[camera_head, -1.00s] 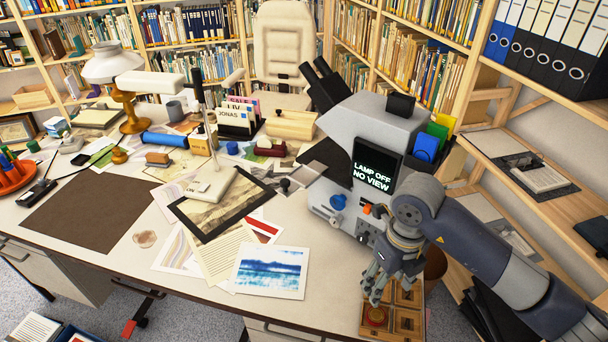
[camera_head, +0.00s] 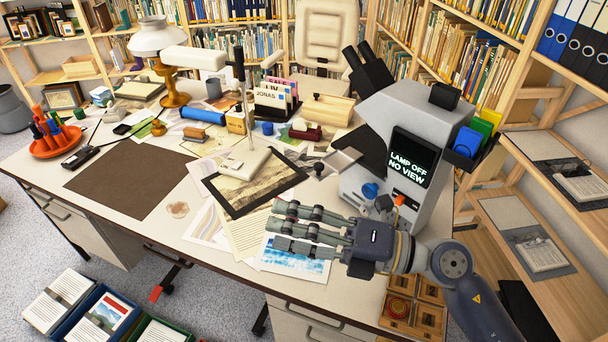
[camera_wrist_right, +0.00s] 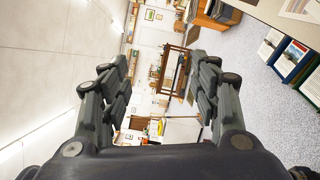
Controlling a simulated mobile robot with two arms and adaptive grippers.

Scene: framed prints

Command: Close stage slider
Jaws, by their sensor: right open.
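The grey microscope (camera_head: 397,120) stands at the right of the desk, its screen (camera_head: 411,157) reading "LAMP OFF NO VIEW". A flat grey plate (camera_head: 341,161), which looks like the stage slider, sticks out to the left of the microscope body, with a small dark knob (camera_head: 319,169) near its outer end. My right gripper (camera_head: 284,227) is open and empty, reaching left above the blue print, in front of the microscope and apart from the plate. Its spread fingers also show in the right wrist view (camera_wrist_right: 160,85), with nothing between them. My left gripper is out of view.
A blue watercolour print (camera_head: 290,262) and a dark-framed picture (camera_head: 262,190) lie left of the microscope. A lamp-like stand (camera_head: 243,163) rests on the picture. Wooden compartments (camera_head: 416,305) sit below my right arm. The brown mat (camera_head: 125,178) is bare.

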